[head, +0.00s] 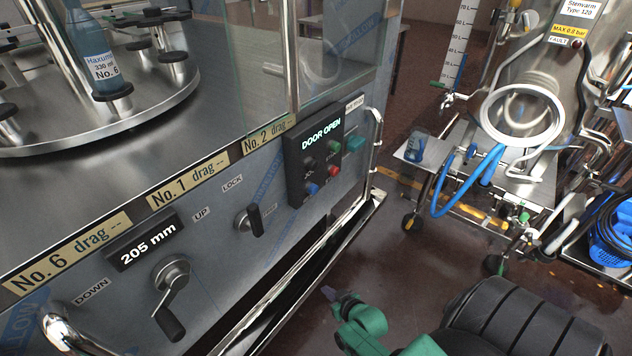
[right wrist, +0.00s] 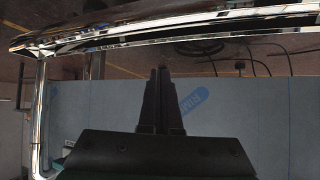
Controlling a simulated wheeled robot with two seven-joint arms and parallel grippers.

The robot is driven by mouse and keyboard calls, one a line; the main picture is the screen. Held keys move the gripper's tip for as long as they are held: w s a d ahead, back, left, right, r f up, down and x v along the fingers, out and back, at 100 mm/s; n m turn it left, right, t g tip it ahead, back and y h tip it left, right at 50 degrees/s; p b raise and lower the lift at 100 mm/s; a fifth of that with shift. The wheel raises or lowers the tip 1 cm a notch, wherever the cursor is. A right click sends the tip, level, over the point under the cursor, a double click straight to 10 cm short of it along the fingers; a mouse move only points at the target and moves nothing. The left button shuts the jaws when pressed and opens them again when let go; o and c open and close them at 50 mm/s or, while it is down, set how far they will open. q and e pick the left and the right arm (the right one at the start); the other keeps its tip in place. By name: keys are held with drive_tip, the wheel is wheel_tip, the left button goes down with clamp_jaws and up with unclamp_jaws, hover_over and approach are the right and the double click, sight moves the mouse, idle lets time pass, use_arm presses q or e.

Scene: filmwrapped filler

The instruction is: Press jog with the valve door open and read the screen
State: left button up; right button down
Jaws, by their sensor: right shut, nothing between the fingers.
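The control box (head: 300,180) is on the front of the steel filler. Its lit screen (head: 321,134) reads "DOOR OPEN". Below the screen are a green button (head: 334,147), a red button (head: 334,171), a blue button (head: 313,188) and a dark knob or button (head: 308,163). Their small labels are too small to read, so I cannot tell which is jog. Clear glass panels (head: 258,60) stand above the filler; I cannot tell which part is the valve door. My right gripper (head: 328,294) is shut and empty, low in front of the filler, apart from the box. My left gripper is not in view.
A hand crank (head: 171,290) and a lock lever (head: 249,221) stick out of the filler's front. A display (head: 147,243) reads "205 mm". A chrome rail (head: 300,270) runs along the lower edge. A steel tank (head: 535,85) with blue hoses stands at right. A bottle (head: 92,50) stands on the turntable.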

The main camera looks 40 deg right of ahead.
sight(313, 165)
drive_tip(key=w+d+r+m+t+h+b, duration=0.1)
drive_tip(key=w+d+r+m+t+b, duration=0.1)
drive_tip(key=w+d+r+t+b, duration=0.4)
use_arm(q)
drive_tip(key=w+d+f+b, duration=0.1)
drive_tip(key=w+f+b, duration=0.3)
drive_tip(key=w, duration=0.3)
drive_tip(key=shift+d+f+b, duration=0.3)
drive_tip(key=shift+b, duration=0.1)
use_arm(e)
drive_tip(key=d+r+m+t+h, duration=0.2)
drive_tip(key=r+h, duration=0.1)
drive_tip(key=r, duration=1)
drive_tip(key=d+r+m+t+h, duration=0.1)
drive_tip(key=d+r+t+h, duration=0.2)
drive_tip(key=r, duration=1)
drive_tip(key=shift+d+r+m+t+h, duration=0.15)
drive_tip(key=shift+d+m+t+h, duration=0.2)
drive_tip(key=shift+h, duration=0.25)
drive_tip(key=shift+w+a, duration=0.1)
drive_tip(key=shift+w, duration=0.05)
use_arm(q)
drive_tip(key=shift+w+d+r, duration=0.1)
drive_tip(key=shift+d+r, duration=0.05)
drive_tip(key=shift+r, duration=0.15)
use_arm(e)
drive_tip(key=w+a, duration=0.2)
drive_tip(key=w, duration=0.6)
drive_tip(key=shift+w+a, duration=0.2)
drive_tip(key=shift+a, duration=0.05)
